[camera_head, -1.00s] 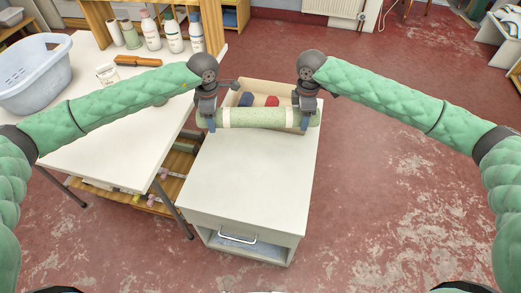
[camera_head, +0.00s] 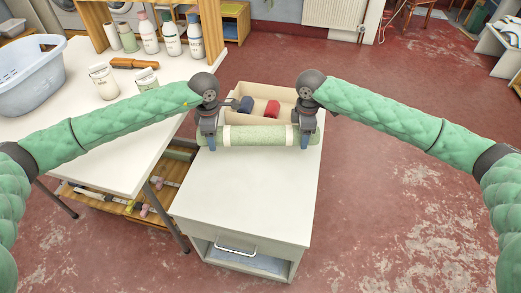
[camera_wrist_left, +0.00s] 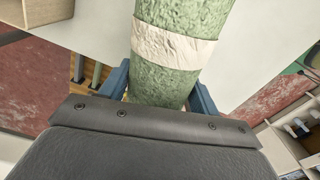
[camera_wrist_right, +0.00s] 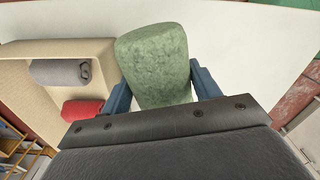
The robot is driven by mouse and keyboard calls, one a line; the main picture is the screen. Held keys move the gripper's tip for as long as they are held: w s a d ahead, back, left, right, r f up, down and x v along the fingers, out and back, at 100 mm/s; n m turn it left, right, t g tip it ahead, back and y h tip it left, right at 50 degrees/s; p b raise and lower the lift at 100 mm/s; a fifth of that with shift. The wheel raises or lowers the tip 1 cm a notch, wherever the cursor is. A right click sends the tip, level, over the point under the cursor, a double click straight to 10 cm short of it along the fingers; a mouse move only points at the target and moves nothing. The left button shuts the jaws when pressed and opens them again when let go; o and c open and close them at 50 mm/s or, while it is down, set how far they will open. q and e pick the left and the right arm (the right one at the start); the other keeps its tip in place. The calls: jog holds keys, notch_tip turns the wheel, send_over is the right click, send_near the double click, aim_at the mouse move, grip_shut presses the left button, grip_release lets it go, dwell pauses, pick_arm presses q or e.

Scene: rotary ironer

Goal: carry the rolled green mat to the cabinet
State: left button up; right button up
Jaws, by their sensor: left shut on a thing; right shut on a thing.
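The rolled green mat (camera_head: 258,135) lies crosswise, with pale bands near its ends, at the far end of the white cabinet top (camera_head: 245,188). My left gripper (camera_head: 212,138) is shut on the mat near its left end. My right gripper (camera_head: 304,138) is shut on it near its right end. In the left wrist view the mat (camera_wrist_left: 165,85) runs between the blue fingers, with one pale band showing. In the right wrist view the mat's end (camera_wrist_right: 155,60) sits between the fingers. I cannot tell whether the mat touches the cabinet top.
A white table (camera_head: 70,130) with bottles and a basin (camera_head: 30,78) is at the left. The near cabinet top and the floor at right are clear.

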pick_arm(q)
jog(key=shift+f, duration=0.25)
pick_arm(e)
jog(key=shift+f, duration=0.2)
